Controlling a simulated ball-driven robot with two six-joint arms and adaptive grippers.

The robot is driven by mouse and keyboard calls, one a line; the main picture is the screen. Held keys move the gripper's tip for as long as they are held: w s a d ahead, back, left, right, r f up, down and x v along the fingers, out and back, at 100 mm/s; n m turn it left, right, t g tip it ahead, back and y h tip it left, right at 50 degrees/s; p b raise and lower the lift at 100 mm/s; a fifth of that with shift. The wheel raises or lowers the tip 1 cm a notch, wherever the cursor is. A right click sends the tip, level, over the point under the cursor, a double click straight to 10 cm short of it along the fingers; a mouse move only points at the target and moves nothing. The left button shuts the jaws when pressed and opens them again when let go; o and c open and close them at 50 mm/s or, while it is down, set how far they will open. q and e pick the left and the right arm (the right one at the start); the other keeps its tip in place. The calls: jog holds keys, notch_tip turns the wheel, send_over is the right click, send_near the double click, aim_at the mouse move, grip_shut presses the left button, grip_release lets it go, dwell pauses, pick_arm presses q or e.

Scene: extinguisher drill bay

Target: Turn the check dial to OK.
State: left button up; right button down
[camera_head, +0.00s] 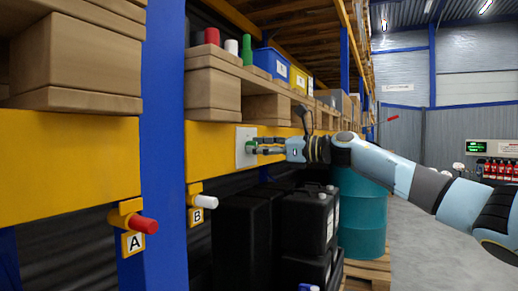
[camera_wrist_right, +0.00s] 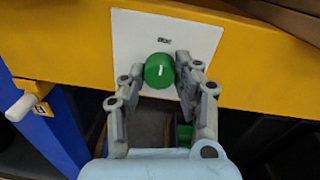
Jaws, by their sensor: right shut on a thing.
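The check dial is a green round knob (camera_wrist_right: 159,70) with a short, nearly upright white mark. It sits on a white plate (camera_wrist_right: 130,35) on the yellow shelf beam. A small label above the knob is too small to read. The plate also shows in the head view (camera_head: 241,157). My right gripper (camera_head: 257,147) comes from the right and is shut on the knob, one finger on each side in the right wrist view (camera_wrist_right: 161,69). My left gripper is not in view.
A red peg (camera_head: 144,224) by sign A and a white peg (camera_head: 206,202) by sign B jut out from the rack. Black canisters (camera_head: 306,220) and a teal drum (camera_head: 362,213) stand below the beam. Boxes (camera_head: 212,88) fill the shelf above. Open floor lies to the right.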

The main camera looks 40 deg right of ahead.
jog(key=m+p, duration=0.1)
jog(key=m, duration=0.1)
jog(key=m+p, duration=0.1)
jog(key=shift+r+m, duration=0.2)
jog(key=shift+m, duration=0.2)
jog(key=m+p, duration=0.3)
jog(key=m, duration=0.1)
jog(key=shift+m+p, duration=0.3)
jog(key=shift+m, duration=0.1)
jog(key=m+p, duration=0.4)
jog(key=m, duration=0.1)
jog(key=shift+m+t+p, duration=0.3)
jog(key=shift+t+p, duration=0.1)
jog(key=m+p, duration=0.3)
jog(key=m, duration=0.1)
jog(key=shift+f+h+p, duration=0.15)
jog(key=shift+h+p, duration=0.15)
jog(key=shift+m, duration=0.3)
jog(key=c, duration=1)
grip_release()
jog(key=shift+s+f, duration=0.1)
